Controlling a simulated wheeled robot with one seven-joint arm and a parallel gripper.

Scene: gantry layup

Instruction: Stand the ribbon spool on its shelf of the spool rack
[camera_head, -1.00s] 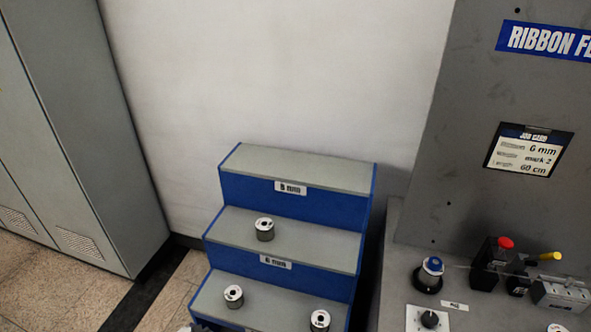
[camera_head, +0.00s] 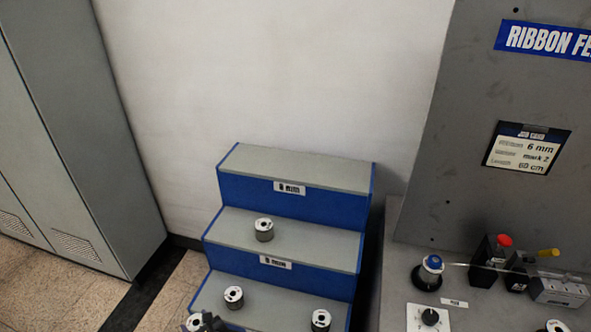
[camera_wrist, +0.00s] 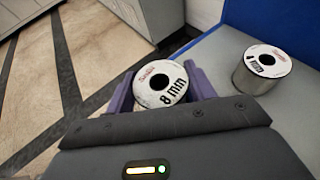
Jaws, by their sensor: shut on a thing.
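My gripper (camera_wrist: 160,88) is shut on a ribbon spool (camera_wrist: 172,98) marked 8 mm, with a purple finger on either side. The spool's white face with its dark centre hole faces the wrist camera. In the head view the held spool (camera_head: 193,323) and part of my gripper (camera_head: 210,322) show at the bottom edge, in front of the lower left of the spool rack. The blue and grey stepped spool rack (camera_head: 310,168) has labels on its risers. The top shelf's label (camera_head: 290,188) is blurred now but looked like 8 mm earlier. The top shelf is empty.
One spool (camera_head: 264,230) stands on the middle step; two spools (camera_head: 234,297) (camera_head: 320,320) stand on the lower step. A spool (camera_wrist: 262,70) stands right of my gripper in the wrist view. A grey cabinet (camera_head: 90,130) is left, a machine bench (camera_head: 400,260) right.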

